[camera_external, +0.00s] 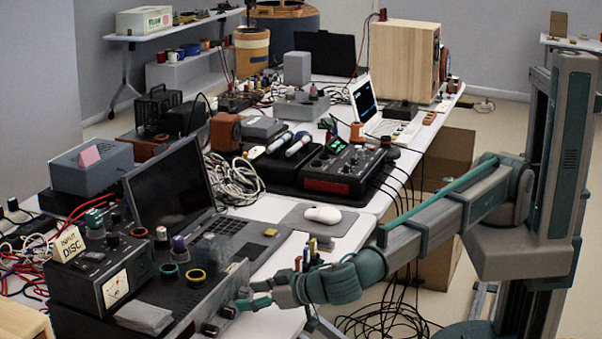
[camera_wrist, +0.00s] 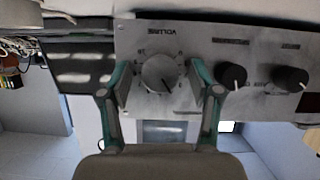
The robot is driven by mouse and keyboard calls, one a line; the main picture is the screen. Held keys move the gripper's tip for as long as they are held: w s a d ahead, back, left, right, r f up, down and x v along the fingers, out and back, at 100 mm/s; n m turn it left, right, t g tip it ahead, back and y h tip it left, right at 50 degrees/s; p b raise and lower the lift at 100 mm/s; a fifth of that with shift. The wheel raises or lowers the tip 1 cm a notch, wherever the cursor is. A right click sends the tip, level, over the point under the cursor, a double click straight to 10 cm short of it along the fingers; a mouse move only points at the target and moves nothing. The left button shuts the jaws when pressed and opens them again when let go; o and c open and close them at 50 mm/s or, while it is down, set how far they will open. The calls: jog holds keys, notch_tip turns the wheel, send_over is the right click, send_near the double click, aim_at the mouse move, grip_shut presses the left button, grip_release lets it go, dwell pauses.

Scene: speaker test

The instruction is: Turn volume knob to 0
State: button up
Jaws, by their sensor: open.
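The volume knob (camera_wrist: 157,72) is a round, light grey dial on a grey metal panel (camera_wrist: 205,52). The panel's VOLUME lettering appears upside down in the wrist view. A dark pointer mark on the knob runs toward the lower right there. My gripper (camera_wrist: 161,78) is open, with one finger on each side of the knob. I cannot tell whether the fingers touch it. In the external view my gripper (camera_external: 250,297) is at the front panel of the device at the table's near edge. The volume knob is hard to make out there.
Two black knobs (camera_wrist: 232,76) (camera_wrist: 290,78) sit to the right on the same panel. A laptop (camera_external: 168,185), a meter box (camera_external: 100,275) and a white mouse (camera_external: 322,215) are nearby. Cables hang below the table's edge on the right.

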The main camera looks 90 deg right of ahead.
jog(key=c, duration=1.1)
jog(key=shift+c, duration=0.2)
jog(key=shift+a, duration=0.1)
jog(key=n+h, duration=0.1)
jog(key=n, duration=0.1)
jog(key=shift+a+n+g+h, duration=0.1)
jog(key=shift+n+g+h, duration=0.2)
jog(key=shift+n+h, duration=0.1)
jog(key=n+h+p, duration=0.1)
jog(key=n+h, duration=0.1)
jog(key=n, duration=0.2)
jog(key=shift+w+h, duration=0.1)
jog(key=shift+h, duration=0.2)
jog(key=n+h+p, duration=0.2)
jog(key=n, duration=0.2)
jog(key=shift+f, duration=0.15)
jog(key=n+p, duration=0.1)
jog(key=n, duration=0.1)
jog(key=n+t+h+p, duration=0.1)
jog(key=n, duration=0.1)
jog(key=shift+f+n+t, duration=0.15)
jog(key=shift+n+t, duration=0.15)
jog(key=shift+n, duration=0.1)
